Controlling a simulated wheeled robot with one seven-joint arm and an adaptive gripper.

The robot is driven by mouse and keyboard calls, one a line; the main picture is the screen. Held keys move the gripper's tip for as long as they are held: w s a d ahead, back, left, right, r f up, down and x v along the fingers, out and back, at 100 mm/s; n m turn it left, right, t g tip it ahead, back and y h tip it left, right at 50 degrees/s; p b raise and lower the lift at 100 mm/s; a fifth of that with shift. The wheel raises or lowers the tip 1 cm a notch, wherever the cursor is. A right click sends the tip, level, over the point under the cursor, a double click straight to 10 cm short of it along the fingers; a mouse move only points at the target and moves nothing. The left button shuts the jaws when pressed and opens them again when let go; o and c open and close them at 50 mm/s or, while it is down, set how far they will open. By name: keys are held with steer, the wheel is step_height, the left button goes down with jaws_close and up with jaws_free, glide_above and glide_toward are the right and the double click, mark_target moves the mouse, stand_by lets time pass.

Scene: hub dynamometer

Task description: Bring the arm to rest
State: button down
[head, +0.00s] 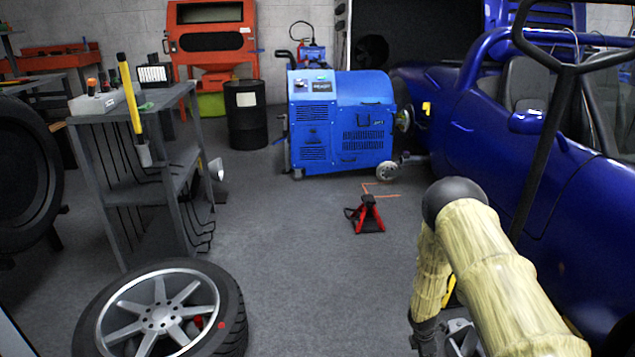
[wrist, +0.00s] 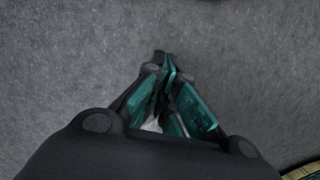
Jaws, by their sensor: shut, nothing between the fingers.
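My arm (head: 480,240) comes in from the lower right of the head view, in a pale yellow ribbed sleeve with a dark round elbow. Past the elbow it folds down, and its lower end leaves the bottom of the picture. In the wrist view my gripper (wrist: 168,75) is shut, its teal-padded fingers together at the tips. It holds nothing and points over bare grey floor (wrist: 250,50). The fingertips are not clear in the head view.
A blue car (head: 470,125) stands close on the right, with a black post before it. A wheel (head: 160,315) lies front left beside a grey metal cart (head: 165,185). A red jack stand (head: 368,215) and blue dynamometer (head: 340,125) stand ahead.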

steer(key=s+a+m+y, duration=0.2)
steer(key=s+a+m, duration=0.3)
steer(key=s+a, duration=0.45)
steer(key=s+a+m+y, duration=0.2)
steer(key=s+a+m, duration=0.3)
steer(key=s, duration=0.8)
steer(key=s+a+r+m+h+p, duration=0.1)
steer(key=s+a+r+m, duration=0.3)
steer(key=s, duration=0.5)
steer(key=s+a+r+m, duration=0.1)
steer(key=s+r+m, duration=0.4)
steer(key=s, duration=0.4)
step_height(320, 180, up, 35)
steer(key=p, duration=3.3)
steer(key=shift+f+n+p, duration=0.2)
steer(key=shift+n+p, duration=0.15)
steer(key=shift+n, duration=0.05)
